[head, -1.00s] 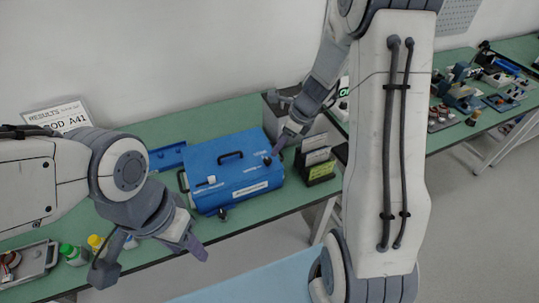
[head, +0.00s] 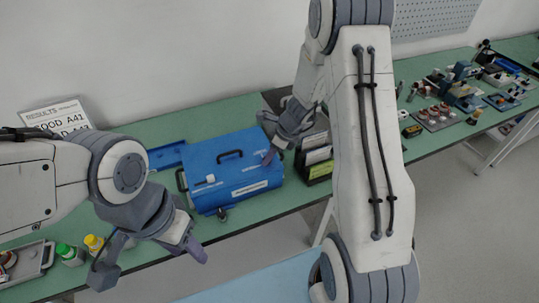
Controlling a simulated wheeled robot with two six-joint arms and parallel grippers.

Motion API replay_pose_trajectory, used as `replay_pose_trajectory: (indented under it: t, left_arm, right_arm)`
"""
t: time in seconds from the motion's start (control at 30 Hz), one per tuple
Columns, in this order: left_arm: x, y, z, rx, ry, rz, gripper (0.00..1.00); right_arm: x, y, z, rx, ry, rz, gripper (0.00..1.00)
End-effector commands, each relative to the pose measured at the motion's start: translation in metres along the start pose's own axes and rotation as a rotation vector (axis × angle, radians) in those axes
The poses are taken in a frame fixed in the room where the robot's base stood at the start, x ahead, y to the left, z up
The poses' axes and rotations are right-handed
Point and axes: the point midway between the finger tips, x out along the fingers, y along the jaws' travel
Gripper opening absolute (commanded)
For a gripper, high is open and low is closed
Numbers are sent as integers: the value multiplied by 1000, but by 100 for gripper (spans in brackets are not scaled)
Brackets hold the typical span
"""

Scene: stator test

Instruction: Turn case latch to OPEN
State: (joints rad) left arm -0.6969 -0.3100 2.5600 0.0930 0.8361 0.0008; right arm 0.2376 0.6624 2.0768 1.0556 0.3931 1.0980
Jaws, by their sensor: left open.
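The blue case (head: 235,185) lies on the green bench in the middle of the head view, with a dark handle (head: 230,154) on its top. A small white lever-like part (head: 205,181) sits on its left top, and a dark knob (head: 222,214) is at its front lower edge. I cannot tell which part is the latch. My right gripper (head: 267,137) is over the case's right end, with its fingers apart. One finger overlaps the case's right top and hides a dark part there; contact is unclear. My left gripper (head: 150,262) is open and empty, in front of the case to the left.
A dark holder with cards (head: 317,160) stands right of the case. A results sign (head: 58,117) stands at the back left. A green-capped bottle (head: 70,254), a yellow-capped bottle (head: 94,243) and a tray (head: 35,262) are at the front left.

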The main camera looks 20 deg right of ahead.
Motion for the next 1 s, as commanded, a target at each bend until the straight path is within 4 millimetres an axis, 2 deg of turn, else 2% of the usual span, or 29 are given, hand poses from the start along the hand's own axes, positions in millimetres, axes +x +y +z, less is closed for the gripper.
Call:
replay_pose_trajectory:
  t: [0.47,1.0]
  left_arm:
    - [-6,0,0,0,0,0,50]
    - [-30,2,-2,-2,0,0,50]
  right_arm:
    - [-2,-1,0,-66,0,28,0]
    - [-1,-5,1,-487,0,202,0]
